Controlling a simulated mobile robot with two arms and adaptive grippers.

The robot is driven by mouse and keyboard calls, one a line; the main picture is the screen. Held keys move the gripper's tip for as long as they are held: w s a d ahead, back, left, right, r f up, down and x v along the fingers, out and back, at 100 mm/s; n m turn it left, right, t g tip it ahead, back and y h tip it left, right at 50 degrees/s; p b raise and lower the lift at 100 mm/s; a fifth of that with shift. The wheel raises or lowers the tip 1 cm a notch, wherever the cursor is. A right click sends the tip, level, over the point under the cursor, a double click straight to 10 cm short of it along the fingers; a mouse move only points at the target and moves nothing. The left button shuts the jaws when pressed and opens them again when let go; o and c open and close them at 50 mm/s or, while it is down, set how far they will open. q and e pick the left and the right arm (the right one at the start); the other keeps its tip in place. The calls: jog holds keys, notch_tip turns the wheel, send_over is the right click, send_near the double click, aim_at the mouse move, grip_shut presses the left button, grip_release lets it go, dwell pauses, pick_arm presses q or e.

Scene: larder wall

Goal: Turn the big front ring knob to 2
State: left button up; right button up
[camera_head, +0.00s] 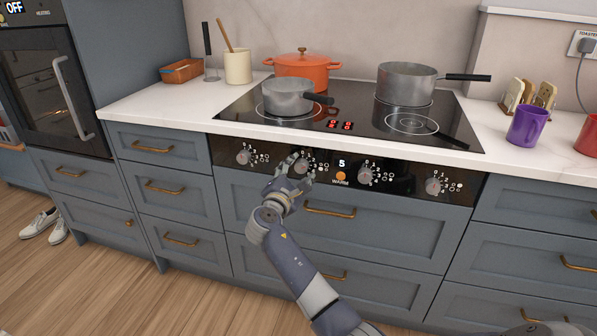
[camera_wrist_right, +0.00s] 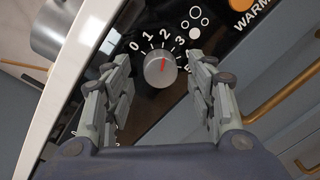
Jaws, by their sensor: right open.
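The knob (camera_wrist_right: 160,70) is round and grey with a red pointer line, which appears to point at the 2 on its printed scale. In the head view, this knob (camera_head: 301,166) is second from the left on the black control panel (camera_head: 270,157), partly behind my gripper. My right gripper (camera_head: 294,170) is open in front of the panel. In the right wrist view its two fingers (camera_wrist_right: 158,82) stand on either side of the knob, with a visible gap on each side. Ring symbols with one filled circle are printed by the knob. My left gripper is not in view.
Other knobs (camera_head: 243,157) (camera_head: 365,175) (camera_head: 433,186) and an orange WARM light (camera_head: 341,176) share the panel. A grey saucepan (camera_head: 288,98), an orange pot (camera_head: 302,70) and a larger grey pot (camera_head: 404,84) stand on the hob above. A drawer handle (camera_head: 330,209) sticks out below.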

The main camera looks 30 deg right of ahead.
jog(key=v, duration=1.1)
